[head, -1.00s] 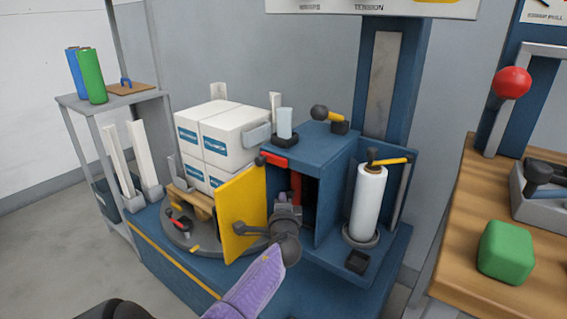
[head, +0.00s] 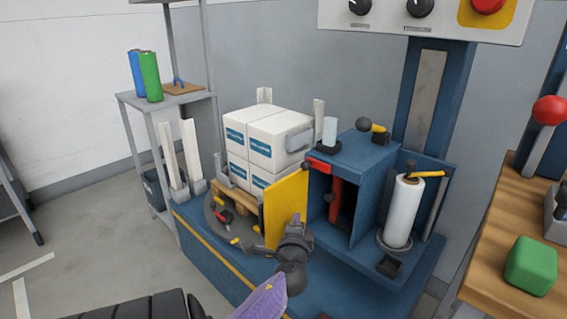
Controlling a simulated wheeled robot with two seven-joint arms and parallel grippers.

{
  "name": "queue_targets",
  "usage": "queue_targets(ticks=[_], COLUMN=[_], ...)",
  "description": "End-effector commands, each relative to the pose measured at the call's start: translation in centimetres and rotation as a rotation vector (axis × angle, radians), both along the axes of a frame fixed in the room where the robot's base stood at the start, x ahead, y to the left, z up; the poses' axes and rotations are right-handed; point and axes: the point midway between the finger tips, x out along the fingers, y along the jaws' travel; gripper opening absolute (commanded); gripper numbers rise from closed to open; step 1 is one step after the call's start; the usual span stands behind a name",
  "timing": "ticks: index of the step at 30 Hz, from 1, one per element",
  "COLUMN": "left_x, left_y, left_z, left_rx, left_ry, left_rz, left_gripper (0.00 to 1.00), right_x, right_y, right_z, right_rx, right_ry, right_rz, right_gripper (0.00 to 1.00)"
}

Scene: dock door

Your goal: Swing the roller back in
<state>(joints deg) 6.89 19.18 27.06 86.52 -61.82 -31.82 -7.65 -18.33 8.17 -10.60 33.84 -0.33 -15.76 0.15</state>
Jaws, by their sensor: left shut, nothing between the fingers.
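The blue housing (head: 352,148) stands open at its front, and a dark red upright roller (head: 335,200) shows inside the opening. A yellow door (head: 286,208) is swung out at the housing's left side. A red latch piece (head: 319,166) sits at the top left edge of the opening. My left gripper (head: 296,229) is shut and empty, in front of the yellow door's lower right part, which it hides. Whether it touches the door cannot be told. My right gripper is not in view.
A white film roll (head: 398,214) stands right of the opening. White boxes (head: 267,140) on a pallet stand on a round turntable (head: 217,222) to the left. A wooden bench (head: 497,240) with a green block (head: 531,266) is at right. Grey floor is open at left.

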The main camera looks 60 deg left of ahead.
Motion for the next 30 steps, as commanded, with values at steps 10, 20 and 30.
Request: queue_targets(ticks=[10, 20, 30], left_x=[-3.1, -3.1, -7.3], left_y=[-1.2, -1.2, -8.3], left_z=[0.2, 0.2, -16.7], left_rx=[0.001, 0.001, -0.463], left_ry=[0.001, 0.001, 0.218], left_rz=[0.001, 0.001, -0.07], left_gripper=[0.0, 0.0, 0.0], right_x=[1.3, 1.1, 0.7], right_y=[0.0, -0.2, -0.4], right_z=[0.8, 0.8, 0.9], right_rx=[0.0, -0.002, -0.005], right_ry=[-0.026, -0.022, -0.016], right_rz=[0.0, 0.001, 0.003], right_gripper=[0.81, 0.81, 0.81])
